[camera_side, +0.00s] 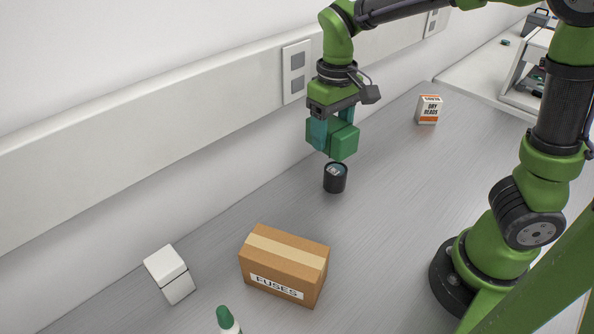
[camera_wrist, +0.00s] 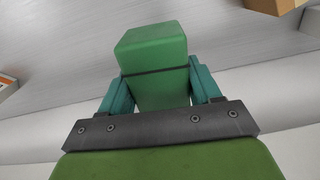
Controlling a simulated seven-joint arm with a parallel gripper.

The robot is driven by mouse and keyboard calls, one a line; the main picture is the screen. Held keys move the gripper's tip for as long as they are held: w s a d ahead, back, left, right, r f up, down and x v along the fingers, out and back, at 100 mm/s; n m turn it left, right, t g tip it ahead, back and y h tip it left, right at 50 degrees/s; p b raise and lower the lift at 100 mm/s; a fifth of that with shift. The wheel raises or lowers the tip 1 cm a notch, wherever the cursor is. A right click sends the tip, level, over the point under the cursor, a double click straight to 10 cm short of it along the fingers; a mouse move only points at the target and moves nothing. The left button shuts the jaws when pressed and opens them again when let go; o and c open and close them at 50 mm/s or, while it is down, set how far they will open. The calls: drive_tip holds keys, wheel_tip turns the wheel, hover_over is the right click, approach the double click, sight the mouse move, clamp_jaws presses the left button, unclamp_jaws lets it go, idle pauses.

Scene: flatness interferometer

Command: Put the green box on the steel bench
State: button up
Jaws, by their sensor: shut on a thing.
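The green box (camera_side: 344,142) is held in my gripper (camera_side: 333,132), above the steel bench (camera_side: 390,200). My gripper's teal fingers are shut on its sides. In the wrist view the green box (camera_wrist: 152,62) sits between the two fingers (camera_wrist: 155,88), with a dark seam line across it. In the side view the box is above and slightly behind a small black cup-like item (camera_side: 335,178), apart from the bench surface. The exact height above the bench is hard to tell.
A cardboard box marked FUSES (camera_side: 284,265), a white box (camera_side: 169,273) and a green-capped bottle (camera_side: 228,321) stand at the front. A DRY READS carton (camera_side: 429,110) stands at the back. The bench's middle right is clear. A wall with a socket panel (camera_side: 297,72) borders the left.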

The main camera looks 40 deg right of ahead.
drive_tip(key=shift+n, duration=0.4)
drive_tip(key=d, duration=0.1)
drive_tip(key=w+d, duration=0.1)
drive_tip(key=w+d+r, duration=0.1)
drive_tip(key=d, duration=0.1)
drive_tip(key=shift+w+d, duration=0.1)
drive_tip(key=shift+w, duration=0.05)
drive_tip(key=s+d+f+n+g+h, duration=0.2)
drive_tip(key=s+d+f+n+g, duration=0.1)
drive_tip(key=s+d+f+g, duration=0.5)
drive_tip(key=s+d+f+n+g+h, duration=0.1)
drive_tip(key=s+d+n+g+h, duration=0.45)
drive_tip(key=s+d+h, duration=0.75)
drive_tip(key=shift+w+d+f+n+t+y, duration=0.15)
drive_tip(key=shift+w+d+f+y, duration=0.2)
drive_tip(key=shift+f, duration=0.8)
drive_tip(key=shift+w+d+f+t+y, duration=0.2)
drive_tip(key=shift+w+f+y, duration=0.1)
drive_tip(key=shift+f, duration=0.85)
drive_tip(key=shift+w+d+f+n+t+y, duration=0.1)
drive_tip(key=shift+w+d+f+y, duration=0.25)
drive_tip(key=shift+f, duration=0.8)
